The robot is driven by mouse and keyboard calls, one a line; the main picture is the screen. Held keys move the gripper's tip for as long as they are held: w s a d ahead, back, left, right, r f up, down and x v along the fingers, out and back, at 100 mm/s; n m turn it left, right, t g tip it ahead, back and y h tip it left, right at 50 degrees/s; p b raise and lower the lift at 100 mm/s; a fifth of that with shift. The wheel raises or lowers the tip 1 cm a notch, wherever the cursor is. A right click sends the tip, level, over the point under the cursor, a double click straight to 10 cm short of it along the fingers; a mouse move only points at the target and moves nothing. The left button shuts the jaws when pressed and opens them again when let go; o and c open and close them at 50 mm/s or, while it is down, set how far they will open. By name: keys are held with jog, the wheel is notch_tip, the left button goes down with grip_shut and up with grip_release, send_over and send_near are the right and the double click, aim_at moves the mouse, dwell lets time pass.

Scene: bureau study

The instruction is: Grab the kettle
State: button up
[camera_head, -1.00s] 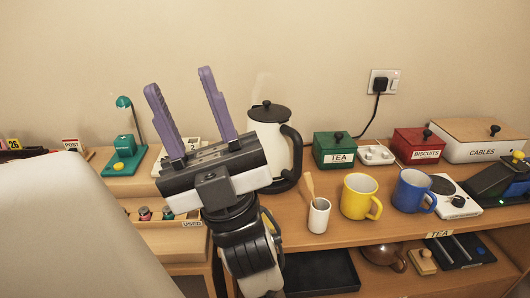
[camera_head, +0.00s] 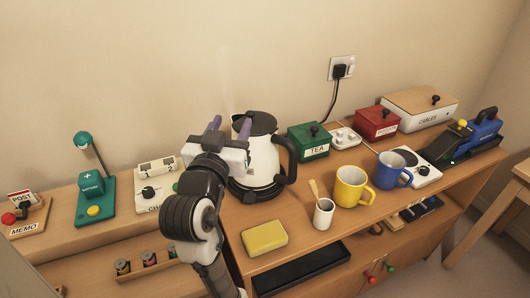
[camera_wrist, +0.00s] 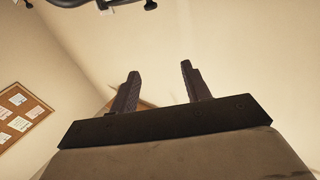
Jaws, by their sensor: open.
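The white kettle (camera_head: 262,160) with a black lid and black handle stands upright on a black base on the wooden sideboard. Its handle is on the right side. Faint steam rises above it in the head view. My gripper (camera_head: 228,124) is just left of the kettle, its purple fingers pointing up and away toward the wall, partly hidden behind the gripper body. In the wrist view my gripper (camera_wrist: 158,78) shows two spread dark fingers with nothing between them. The kettle cannot be made out in the wrist view.
A yellow sponge (camera_head: 264,237), a white cup with a wooden spoon (camera_head: 323,213), a yellow mug (camera_head: 351,187) and a green TEA box (camera_head: 308,143) stand near the kettle. A white switch box (camera_head: 157,190) and a green lamp (camera_head: 93,190) are left. A socket (camera_head: 341,70) is on the wall.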

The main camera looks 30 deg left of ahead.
aim_at(290, 159)
jog(key=d+f+m+g+h+p, duration=0.2)
jog(key=d+f+m+g+h, duration=0.3)
jog(key=d+f+h, duration=0.25)
jog(key=x, duration=0.3)
jog(key=p+x, duration=0.1)
jog(key=x, duration=0.3)
jog(key=shift+w+f, duration=0.15)
jog(key=shift+f, duration=0.15)
jog(key=shift+f+p+x, duration=0.15)
jog(key=shift+p+x, duration=0.45)
jog(key=shift+x, duration=1)
jog(key=shift+f+p+x, duration=0.1)
jog(key=shift+p+x, duration=0.45)
jog(key=shift+x, duration=1)
grip_shut()
jog(key=shift+a+r, duration=0.1)
jog(key=shift+r, duration=0.1)
